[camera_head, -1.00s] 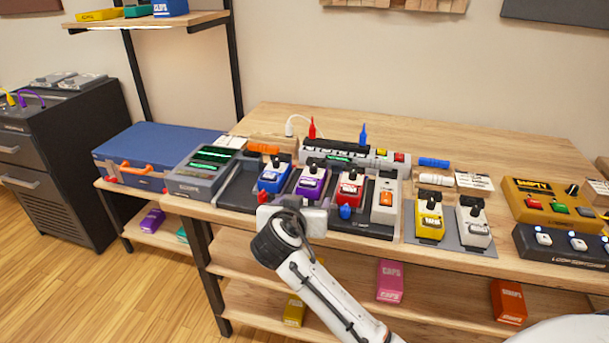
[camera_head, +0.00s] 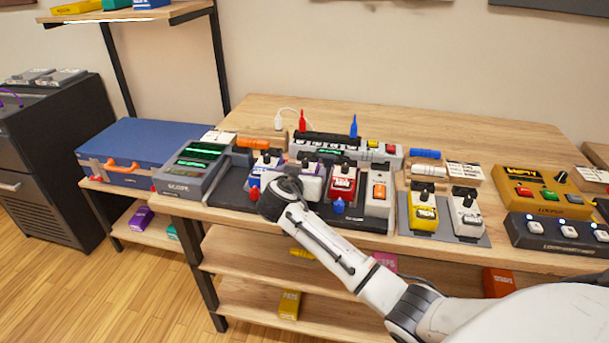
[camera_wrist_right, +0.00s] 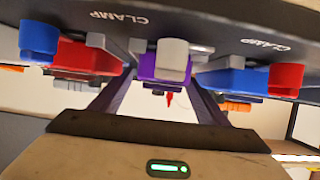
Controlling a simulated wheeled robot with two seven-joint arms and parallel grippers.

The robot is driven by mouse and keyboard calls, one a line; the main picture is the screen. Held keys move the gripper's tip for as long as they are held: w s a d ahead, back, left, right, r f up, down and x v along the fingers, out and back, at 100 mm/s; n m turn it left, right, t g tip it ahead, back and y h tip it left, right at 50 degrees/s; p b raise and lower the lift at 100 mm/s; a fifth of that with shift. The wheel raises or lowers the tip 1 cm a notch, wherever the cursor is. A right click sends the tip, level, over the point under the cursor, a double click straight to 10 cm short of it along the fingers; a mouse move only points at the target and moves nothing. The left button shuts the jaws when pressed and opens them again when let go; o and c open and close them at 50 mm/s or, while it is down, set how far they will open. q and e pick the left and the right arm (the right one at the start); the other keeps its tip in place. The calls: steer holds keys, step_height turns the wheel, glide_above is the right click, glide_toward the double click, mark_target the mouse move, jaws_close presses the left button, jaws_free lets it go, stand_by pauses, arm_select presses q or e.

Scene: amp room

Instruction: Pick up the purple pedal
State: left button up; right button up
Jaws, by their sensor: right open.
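The purple pedal (camera_head: 314,184) sits on the dark pedalboard (camera_head: 232,194), between the blue pedal (camera_head: 265,170) and the red pedal (camera_head: 342,184). My right gripper (camera_head: 286,184) is at the board's front edge and hides much of the purple pedal in the head view. In the right wrist view the purple pedal (camera_wrist_right: 150,66) shows ahead, between the two spread fingers (camera_wrist_right: 158,92), with a grey knob (camera_wrist_right: 173,58) in front of it. The gripper is open and holds nothing; I cannot tell whether a finger touches the pedal. My left gripper is not in view.
A blue knob (camera_wrist_right: 39,38) and a red knob (camera_wrist_right: 286,77) flank the gripper on the board edge. Yellow (camera_head: 422,211) and white (camera_head: 466,214) pedals stand to the right. Another purple box (camera_head: 141,218) lies on the low left shelf.

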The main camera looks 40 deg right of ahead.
steer(key=shift+w+d, duration=0.15)
steer(key=shift+f, duration=0.1)
steer(key=c, duration=1.4)
steer(key=shift+c, duration=0.4)
